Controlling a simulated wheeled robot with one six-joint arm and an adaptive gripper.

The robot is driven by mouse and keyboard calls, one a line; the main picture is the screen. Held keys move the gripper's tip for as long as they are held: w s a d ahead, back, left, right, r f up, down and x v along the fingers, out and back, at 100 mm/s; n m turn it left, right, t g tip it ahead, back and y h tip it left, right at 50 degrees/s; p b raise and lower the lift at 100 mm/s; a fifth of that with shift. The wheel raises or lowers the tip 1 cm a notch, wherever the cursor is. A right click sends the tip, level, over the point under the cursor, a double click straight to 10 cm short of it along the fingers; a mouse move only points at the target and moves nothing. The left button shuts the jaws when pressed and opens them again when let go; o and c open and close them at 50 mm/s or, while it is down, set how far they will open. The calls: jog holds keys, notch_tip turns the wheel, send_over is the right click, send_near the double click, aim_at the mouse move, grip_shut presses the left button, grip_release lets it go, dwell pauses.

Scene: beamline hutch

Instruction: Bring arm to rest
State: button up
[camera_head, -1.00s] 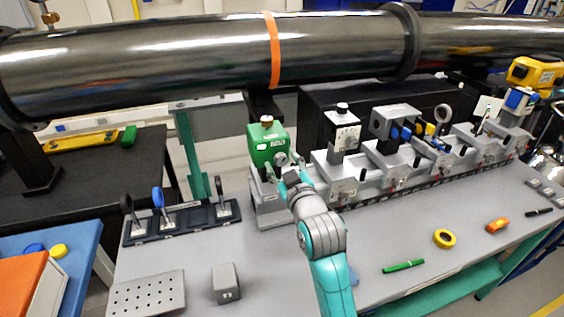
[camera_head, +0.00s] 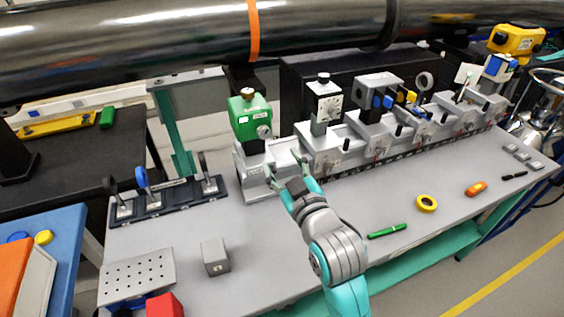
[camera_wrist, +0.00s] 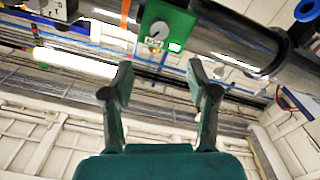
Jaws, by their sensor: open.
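My gripper (camera_head: 287,175) is over the grey bench (camera_head: 300,235), in front of the rail with the mounted instruments. Its two fingers are spread apart with nothing between them. The wrist view also shows my open gripper (camera_wrist: 160,90), with the green box seen beyond its fingers. The green box (camera_head: 249,118) with a dial stands on a grey mount at the rail's left end, behind and left of my gripper. Whether a finger touches the rail cannot be told.
A large dark pipe (camera_head: 180,38) runs across the back above the bench. The instrument rail (camera_head: 390,152) extends right. A holder (camera_head: 170,203) with several upright rings lies left. A grey block (camera_head: 215,256), green marker (camera_head: 387,231) and yellow tape ring (camera_head: 426,203) lie on the bench.

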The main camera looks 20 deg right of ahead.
jog(key=s+f+m+g, duration=0.2)
jog(key=s+f, duration=1.7)
jog(key=s+f+m+g, duration=0.1)
jog(key=s+f+m, duration=0.1)
jog(key=s, duration=2)
jog(key=shift+s, duration=0.2)
